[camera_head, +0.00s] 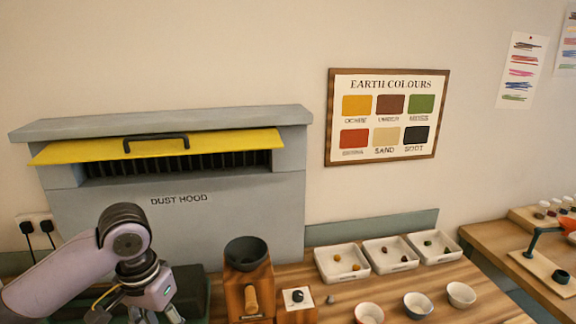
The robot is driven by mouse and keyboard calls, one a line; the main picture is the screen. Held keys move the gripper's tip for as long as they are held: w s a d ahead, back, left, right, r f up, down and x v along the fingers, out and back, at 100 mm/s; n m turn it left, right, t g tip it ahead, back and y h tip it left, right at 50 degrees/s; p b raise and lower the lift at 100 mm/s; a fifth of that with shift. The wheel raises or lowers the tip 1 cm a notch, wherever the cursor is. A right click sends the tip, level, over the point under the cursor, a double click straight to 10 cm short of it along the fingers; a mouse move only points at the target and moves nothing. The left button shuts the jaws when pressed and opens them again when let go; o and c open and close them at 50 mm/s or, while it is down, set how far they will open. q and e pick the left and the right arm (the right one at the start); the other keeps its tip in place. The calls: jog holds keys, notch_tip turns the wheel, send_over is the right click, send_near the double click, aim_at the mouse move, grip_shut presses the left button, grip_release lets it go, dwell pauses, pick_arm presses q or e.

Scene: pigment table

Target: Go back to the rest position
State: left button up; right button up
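My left arm comes in from the left, in front of the grey dust hood (235,197). The wrist bends downward, and my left gripper (145,311) is at the bottom edge of the head view. Its fingertips are cut off by the frame, so I cannot see whether it is open or holds anything. My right arm and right gripper are not in view.
A wooden grinder with a dark bowl (247,262) stands right of my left gripper. Beyond are a small white block (297,297), several white trays with coloured lumps (341,273) and small bowls (418,305). A second table (500,240) stands at right.

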pick_arm(q)
jog(key=s+d+f+m+t+h, duration=0.1)
jog(key=s+d+f+h, duration=0.1)
jog(key=s+d+f, duration=0.35)
jog(key=s+d+f+m+t+h, duration=0.1)
jog(key=s+d+f, duration=0.2)
jog(key=d+f, duration=0.5)
jog(key=s+a+f+n+t+y, duration=0.1)
jog(key=s+a+f+n+y, duration=0.15)
jog(key=s+a+f, duration=0.6)
jog(key=s+f+g+b, duration=0.1)
jog(key=s+f+b, duration=0.1)
jog(key=f, duration=1.2)
jog(key=s+f+b, duration=0.2)
jog(key=f, duration=1.3)
jog(key=s+a+f+b, duration=0.1)
jog(key=s+a+f, duration=0.1)
jog(key=s+f, duration=0.6)
jog(key=s+a+f+g+b, duration=0.1)
jog(key=s+a+f+b, duration=0.1)
jog(key=s+f, duration=0.6)
notch_tip(320, 180, down, 4)
jog(key=shift+s+r+m+g+y+b, duration=0.15)
jog(key=shift+m+g+y+b, duration=0.2)
jog(key=shift+m, duration=0.1)
